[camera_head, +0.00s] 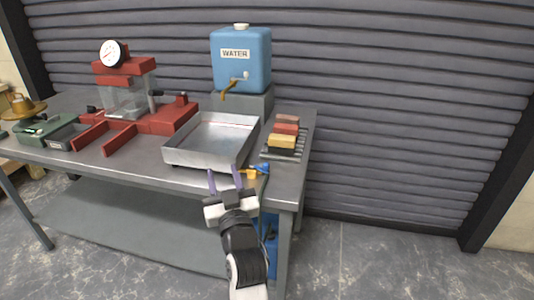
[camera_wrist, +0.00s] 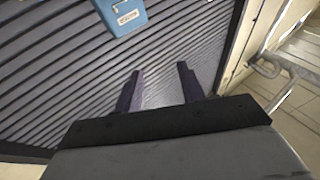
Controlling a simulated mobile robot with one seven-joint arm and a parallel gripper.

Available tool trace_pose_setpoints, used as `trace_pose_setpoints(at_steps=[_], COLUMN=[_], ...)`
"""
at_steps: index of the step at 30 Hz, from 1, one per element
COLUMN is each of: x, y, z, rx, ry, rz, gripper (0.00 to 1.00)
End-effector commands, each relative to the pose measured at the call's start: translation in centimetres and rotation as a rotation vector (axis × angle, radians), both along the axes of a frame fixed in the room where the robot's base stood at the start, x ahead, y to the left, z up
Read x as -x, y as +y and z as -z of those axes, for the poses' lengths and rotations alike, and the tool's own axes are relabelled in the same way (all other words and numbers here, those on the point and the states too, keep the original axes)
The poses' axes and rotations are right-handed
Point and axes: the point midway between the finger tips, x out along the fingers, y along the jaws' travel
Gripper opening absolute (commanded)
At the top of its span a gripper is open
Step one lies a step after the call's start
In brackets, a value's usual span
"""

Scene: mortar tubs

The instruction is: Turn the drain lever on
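A small brass valve (camera_head: 252,174) with a blue lever (camera_head: 263,168) sits at the front right of the metal tray (camera_head: 169,156), near the table's front edge. I take this to be the drain lever; its exact angle is too small to tell. My gripper (camera_head: 223,171) is open and empty, its two purple fingers apart, just left of the valve in the head view. I see no contact with the lever. The wrist view shows the open fingers (camera_wrist: 160,70) with nothing between them; the lever is out of that view.
A blue water tank (camera_head: 241,60) with a brass tap (camera_head: 229,88) stands behind the tray. Coloured blocks (camera_head: 284,134) lie on a rack to the right. A red press (camera_head: 125,95) and a green scale (camera_head: 42,128) stand left. A blue container (camera_head: 270,235) is below the table (camera_head: 140,172).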

Motion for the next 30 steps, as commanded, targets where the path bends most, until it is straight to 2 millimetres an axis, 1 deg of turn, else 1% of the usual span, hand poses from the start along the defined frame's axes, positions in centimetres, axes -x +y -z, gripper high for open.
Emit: trace_pose_setpoints(at_steps=[1, 3, 6, 8, 11, 14, 17, 24, 27, 30], x=[-0.5, -0.5, -0.1, 0.0, -0.3, -1.6, -3.5, -8.7, -10.5, -11.9], y=[-3.7, -7.3, -10.6, -11.6, -12.0, -11.9, -11.8, -11.3, -11.2, -11.1], z=[1.8, 4.6, 7.3, 8.1, 8.5, 8.4, 8.2, 8.2, 8.2, 8.3], rx=[0.013, 0.025, 0.031, 0.032, 0.033, 0.032, 0.032, 0.033, 0.031, 0.032], ry=[0.089, 0.184, 0.272, 0.298, 0.313, 0.311, 0.31, 0.309, 0.309, 0.307], rz=[0.06, 0.112, 0.157, 0.17, 0.175, 0.174, 0.174, 0.172, 0.172, 0.173], gripper=[0.4, 0.4, 0.4, 0.4, 0.4, 0.4, 0.4, 0.4, 0.4, 0.4])
